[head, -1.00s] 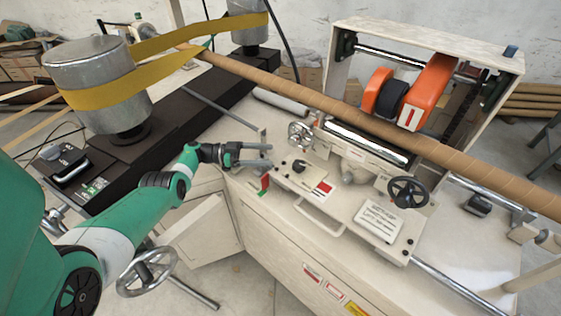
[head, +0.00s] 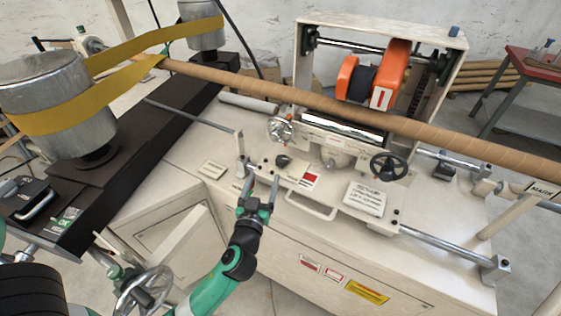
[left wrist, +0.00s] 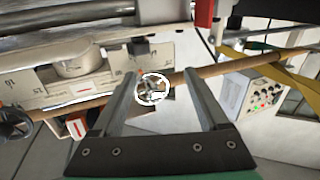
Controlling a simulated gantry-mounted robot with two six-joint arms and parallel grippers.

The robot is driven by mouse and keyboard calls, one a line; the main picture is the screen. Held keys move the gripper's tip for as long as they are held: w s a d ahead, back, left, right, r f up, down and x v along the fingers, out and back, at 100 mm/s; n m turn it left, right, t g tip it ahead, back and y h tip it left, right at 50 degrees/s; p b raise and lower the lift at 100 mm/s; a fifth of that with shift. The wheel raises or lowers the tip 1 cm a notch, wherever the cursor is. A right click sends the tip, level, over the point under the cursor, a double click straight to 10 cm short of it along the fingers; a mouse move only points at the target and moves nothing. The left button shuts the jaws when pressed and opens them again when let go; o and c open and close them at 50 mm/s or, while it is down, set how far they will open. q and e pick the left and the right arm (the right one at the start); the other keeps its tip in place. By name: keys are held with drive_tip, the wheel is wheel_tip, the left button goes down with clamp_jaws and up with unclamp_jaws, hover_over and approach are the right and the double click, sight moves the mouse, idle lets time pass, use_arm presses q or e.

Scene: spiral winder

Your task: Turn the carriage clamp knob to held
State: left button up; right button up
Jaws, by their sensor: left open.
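The carriage (head: 335,200) is a cream machine block on rails under the long brown tube. A small dark knob (head: 283,160), which looks like the clamp knob, sits on its left top face, left of a red-and-white label (head: 311,179). Its pointer setting is too small to read. My left gripper (head: 262,180) is open and empty, in front of the carriage's left end and just short of the knob, fingers pointing toward it. In the left wrist view, the open fingers (left wrist: 160,85) frame a spoked handwheel (left wrist: 153,87); I cannot pick out the knob there. My right gripper is out of view.
A silver handwheel (head: 281,129) stands behind the knob, and a black handwheel (head: 389,166) is to the right. An upright metal post (head: 240,150) stands close left of the gripper. The brown tube (head: 340,105) crosses above the carriage.

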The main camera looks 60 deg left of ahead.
sight(282, 158)
use_arm(q)
drive_tip(key=shift+m+t+h, duration=0.5)
drive_tip(key=w+a, duration=0.2)
drive_tip(key=w, duration=0.1)
drive_tip(key=w+a, duration=0.2)
drive_tip(key=w, duration=0.1)
drive_tip(key=w+a, duration=0.2)
drive_tip(key=w, duration=0.1)
drive_tip(key=shift+w+a+f+b, duration=0.1)
drive_tip(key=shift+a+f+b, duration=0.15)
drive_tip(key=shift+f+b, duration=0.15)
drive_tip(key=shift+c, duration=0.4)
clamp_jaws()
